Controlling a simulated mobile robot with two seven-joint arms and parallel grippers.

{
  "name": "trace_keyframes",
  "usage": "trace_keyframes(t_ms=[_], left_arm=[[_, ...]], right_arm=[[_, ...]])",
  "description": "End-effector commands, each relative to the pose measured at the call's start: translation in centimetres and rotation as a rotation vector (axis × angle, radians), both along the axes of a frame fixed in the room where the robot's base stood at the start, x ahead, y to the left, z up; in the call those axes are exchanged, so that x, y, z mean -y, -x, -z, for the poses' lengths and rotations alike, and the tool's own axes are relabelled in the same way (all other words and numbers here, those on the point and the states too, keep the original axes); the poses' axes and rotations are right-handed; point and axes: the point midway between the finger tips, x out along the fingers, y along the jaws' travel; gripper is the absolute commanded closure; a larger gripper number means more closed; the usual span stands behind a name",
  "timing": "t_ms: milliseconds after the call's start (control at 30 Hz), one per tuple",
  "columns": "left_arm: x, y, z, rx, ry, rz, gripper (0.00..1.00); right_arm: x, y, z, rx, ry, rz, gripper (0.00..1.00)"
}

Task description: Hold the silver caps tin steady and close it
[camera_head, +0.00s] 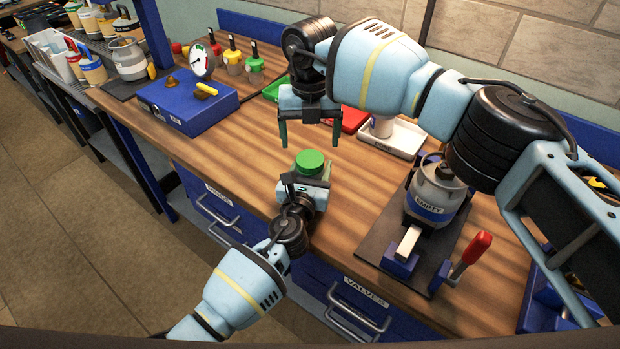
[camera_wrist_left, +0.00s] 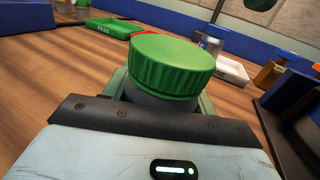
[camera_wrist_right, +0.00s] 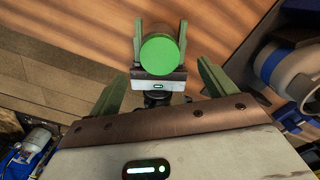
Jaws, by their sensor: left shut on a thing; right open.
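The silver caps tin (camera_wrist_left: 150,103) shows a small strip of its grey body under a ribbed green lid (camera_wrist_left: 172,65). The green lid (camera_head: 310,160) sits on top of it; I cannot tell how tightly. My left gripper (camera_head: 307,180) is shut around the tin's body, near the front edge of the bench, and hides most of it. My right gripper (camera_head: 309,140) is open and empty, pointing down, above and behind the lid and apart from it. In the right wrist view, the lid (camera_wrist_right: 159,57) lies ahead between the spread fingers.
A grey cylinder labelled EMPTY (camera_head: 437,196) stands on a dark mat at the right, beside a red-handled clamp (camera_head: 470,250). Green, red and white trays (camera_head: 402,138) lie behind my right gripper. Bench left of the tin is clear.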

Motion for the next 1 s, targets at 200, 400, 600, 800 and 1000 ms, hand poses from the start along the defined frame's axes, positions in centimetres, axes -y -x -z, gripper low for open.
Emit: trace_keyframes(t_ms=[200, 400, 600, 800, 1000], left_arm=[[0.0, 0.0, 0.1, -0.001, -0.001, -0.001, 1.00], [0.0, 0.0, 0.1, -0.001, -0.001, -0.001, 1.00], [0.0, 0.0, 0.1, -0.001, -0.001, -0.001, 1.00], [0.0, 0.0, 0.1, -0.001, -0.001, 0.000, 0.42], [0.0, 0.0, 0.1, -0.001, 0.000, 0.000, 0.18]], right_arm=[[0.0, 0.0, -4.2, 0.002, 0.000, 0.000, 0.17], [-0.1, 0.0, -6.2, 0.000, 0.000, 0.000, 0.17], [0.0, 0.0, -6.7, -0.001, 0.000, 0.000, 0.17], [0.0, 0.0, -6.7, -0.001, 0.000, 0.000, 0.17], [0.0, 0.0, -6.7, -0.001, 0.000, 0.000, 0.17]])
